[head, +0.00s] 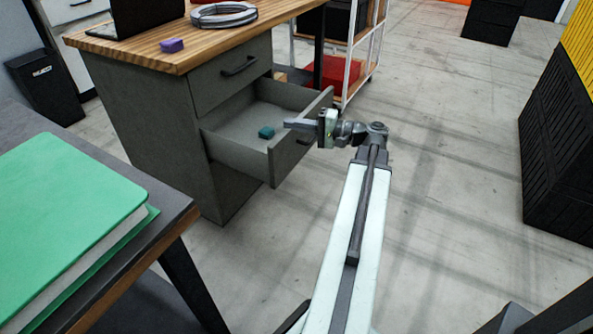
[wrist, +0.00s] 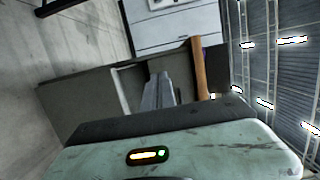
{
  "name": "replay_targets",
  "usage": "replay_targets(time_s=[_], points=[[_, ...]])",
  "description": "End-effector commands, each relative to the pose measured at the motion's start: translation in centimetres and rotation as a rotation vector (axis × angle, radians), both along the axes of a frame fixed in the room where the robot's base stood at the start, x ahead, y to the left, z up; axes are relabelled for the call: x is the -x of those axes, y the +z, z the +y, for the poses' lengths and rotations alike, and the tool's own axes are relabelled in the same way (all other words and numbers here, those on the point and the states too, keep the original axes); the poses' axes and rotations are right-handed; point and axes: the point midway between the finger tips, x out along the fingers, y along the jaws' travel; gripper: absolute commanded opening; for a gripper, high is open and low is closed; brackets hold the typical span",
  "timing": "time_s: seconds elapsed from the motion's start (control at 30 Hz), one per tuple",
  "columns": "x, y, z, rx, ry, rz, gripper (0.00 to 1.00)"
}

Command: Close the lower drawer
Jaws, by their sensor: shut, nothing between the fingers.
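The lower drawer (head: 232,128) of the grey desk cabinet (head: 165,130) is pulled out, with a small teal block (head: 266,132) inside. Its front panel (head: 290,160) carries a dark handle (head: 305,138). My gripper (head: 288,123) is shut and empty. In the picture its tips overlap the drawer's open top near the front panel; I cannot tell whether they touch it. The upper drawer (head: 225,78) is shut. In the wrist view the shut fingers (wrist: 158,93) point toward the grey cabinet (wrist: 75,100), which appears sideways.
The wooden desktop (head: 200,48) holds a purple block (head: 171,45), a cable coil (head: 224,14) and a laptop (head: 140,15). A table with a green book (head: 70,205) stands at the near left. Black crates (head: 560,150) stand at right. The floor between is clear.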

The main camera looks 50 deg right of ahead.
Motion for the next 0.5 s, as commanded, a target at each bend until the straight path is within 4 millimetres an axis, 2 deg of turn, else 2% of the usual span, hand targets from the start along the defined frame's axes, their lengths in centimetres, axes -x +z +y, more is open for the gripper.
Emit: replay_targets(time_s=[0.03, 0.1, 0.2, 0.33, 0.5], points=[[2.2, -4.7, -2.5, -0.005, -0.054, -0.011, 0.00], [4.9, -6.8, -5.1, -0.008, -0.115, -0.020, 0.00], [7.8, -8.9, -7.6, -0.010, -0.178, -0.025, 0.00], [9.7, -9.9, -9.1, -0.009, -0.218, -0.026, 0.00], [9.9, -9.6, -9.3, -0.008, -0.224, -0.025, 0.00]])
